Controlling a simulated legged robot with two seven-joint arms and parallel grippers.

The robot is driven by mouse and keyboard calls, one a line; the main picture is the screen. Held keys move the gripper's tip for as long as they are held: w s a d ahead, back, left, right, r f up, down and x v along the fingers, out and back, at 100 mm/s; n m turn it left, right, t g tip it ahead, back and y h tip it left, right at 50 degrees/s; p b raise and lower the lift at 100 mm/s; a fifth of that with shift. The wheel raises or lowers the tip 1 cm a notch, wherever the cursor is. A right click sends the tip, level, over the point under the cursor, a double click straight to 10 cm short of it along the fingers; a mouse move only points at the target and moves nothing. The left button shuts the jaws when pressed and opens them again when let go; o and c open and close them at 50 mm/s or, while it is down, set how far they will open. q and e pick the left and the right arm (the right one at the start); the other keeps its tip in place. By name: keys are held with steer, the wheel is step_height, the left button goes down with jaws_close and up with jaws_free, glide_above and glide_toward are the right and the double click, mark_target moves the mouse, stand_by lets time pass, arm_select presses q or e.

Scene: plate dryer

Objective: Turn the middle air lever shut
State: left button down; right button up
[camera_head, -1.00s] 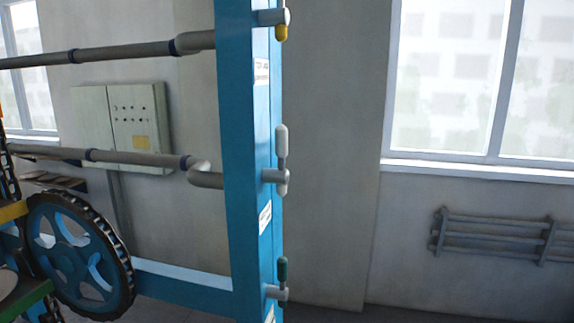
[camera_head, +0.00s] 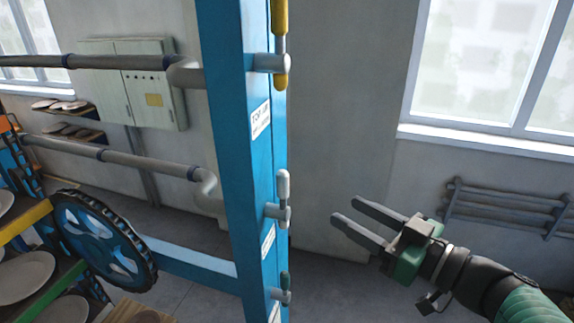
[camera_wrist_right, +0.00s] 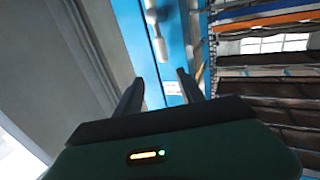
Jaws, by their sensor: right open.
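The middle air lever (camera_head: 283,190) has a light grey handle. It stands upright on its pipe stub, on the right face of the blue post (camera_head: 228,130). My right gripper (camera_head: 343,208) is open and empty, to the right of the post and apart from the lever. In the right wrist view, my open right gripper (camera_wrist_right: 158,80) points toward the blue post, and a pale lever (camera_wrist_right: 151,14) shows beyond the fingers. My left gripper is not in view.
A yellow-handled lever (camera_head: 281,75) is above the middle one, and a dark green-handled lever (camera_head: 285,284) is below. A blue wheel (camera_head: 100,240) and plates (camera_head: 25,277) are at left. A wall rack (camera_head: 505,208) is at right.

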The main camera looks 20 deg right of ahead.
steer(key=w+a+f+b, duration=0.1)
steer(key=w+a+b, duration=0.1)
steer(key=a+b, duration=0.2)
steer(key=b, duration=0.4)
glide_toward(287, 180)
steer(key=w, duration=0.2)
steer(key=p+x, duration=0.1)
steer(key=x, duration=0.4)
steer(key=a+p+x, duration=0.1)
steer(key=x, duration=0.2)
steer(key=shift+s+a+f+p, duration=0.1)
steer(key=shift+a+p, duration=0.1)
steer(key=shift+p, duration=0.15)
steer(key=shift+a, duration=0.35)
steer(key=shift+s+d, duration=0.25)
steer(key=shift+d, duration=0.2)
steer(key=c, duration=0.4)
steer(key=shift+d, duration=0.45)
steer(key=c, duration=0.5)
jaws_close()
steer(key=shift+a, duration=0.3)
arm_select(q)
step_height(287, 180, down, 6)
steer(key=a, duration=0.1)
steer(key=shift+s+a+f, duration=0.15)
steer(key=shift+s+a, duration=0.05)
arm_select(e)
steer(key=shift+d, duration=0.1)
